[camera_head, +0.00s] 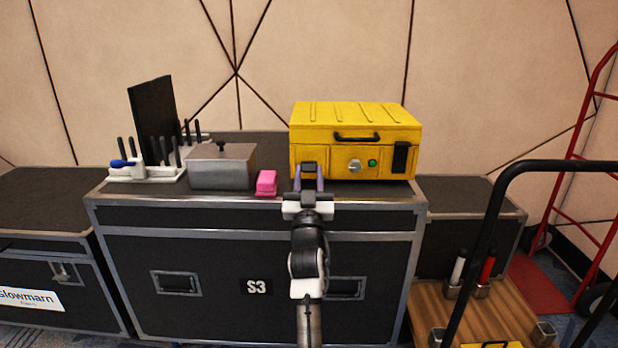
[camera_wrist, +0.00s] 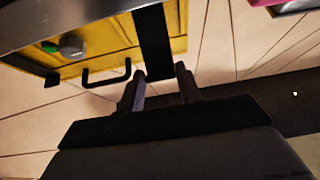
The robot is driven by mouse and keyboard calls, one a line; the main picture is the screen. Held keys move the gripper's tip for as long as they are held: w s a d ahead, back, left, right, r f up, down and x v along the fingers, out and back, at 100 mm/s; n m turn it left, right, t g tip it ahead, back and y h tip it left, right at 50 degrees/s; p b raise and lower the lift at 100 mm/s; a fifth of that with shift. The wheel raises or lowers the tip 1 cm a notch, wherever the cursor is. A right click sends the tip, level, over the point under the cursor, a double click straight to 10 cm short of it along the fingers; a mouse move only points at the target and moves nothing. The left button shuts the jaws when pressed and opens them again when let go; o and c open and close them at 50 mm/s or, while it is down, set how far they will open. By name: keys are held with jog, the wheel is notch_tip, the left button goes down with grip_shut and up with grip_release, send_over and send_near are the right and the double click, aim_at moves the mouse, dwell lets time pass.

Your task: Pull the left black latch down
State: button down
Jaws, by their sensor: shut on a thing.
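A yellow case (camera_head: 352,112) stands closed on a large black flight case. Its left black latch (camera_head: 309,167) is mostly hidden behind my gripper (camera_head: 309,180) in the head view. In the wrist view the latch (camera_wrist: 153,38) is a dark strip down the yellow front, with its end between the fingertips of my gripper (camera_wrist: 160,76). My gripper is shut on this latch. The case's right black latch (camera_head: 400,157) lies flat against the front. A black handle (camera_head: 357,138), a grey knob (camera_head: 354,166) and a green button (camera_head: 372,163) are between the latches.
A pink block (camera_head: 266,182) and a grey metal box (camera_head: 222,168) stand left of the yellow case. A white rack (camera_head: 150,173) with several black-handled tools is further left. The flight case (camera_head: 215,260) fills the space below. A cart's black rail (camera_head: 495,200) rises at right.

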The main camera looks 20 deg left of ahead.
jog(key=shift+w+f+b, duration=0.1)
jog(key=shift+f+b, duration=0.2)
jog(key=shift+f, duration=0.9)
dwell(1.0)
jog(key=c, duration=1)
grip_release()
jog(key=shift+w+a+f, duration=0.1)
jog(key=shift+w+f, duration=0.05)
jog(key=shift+o, duration=0.2)
jog(key=shift+r, duration=0.25)
jog(key=shift+s, duration=0.2)
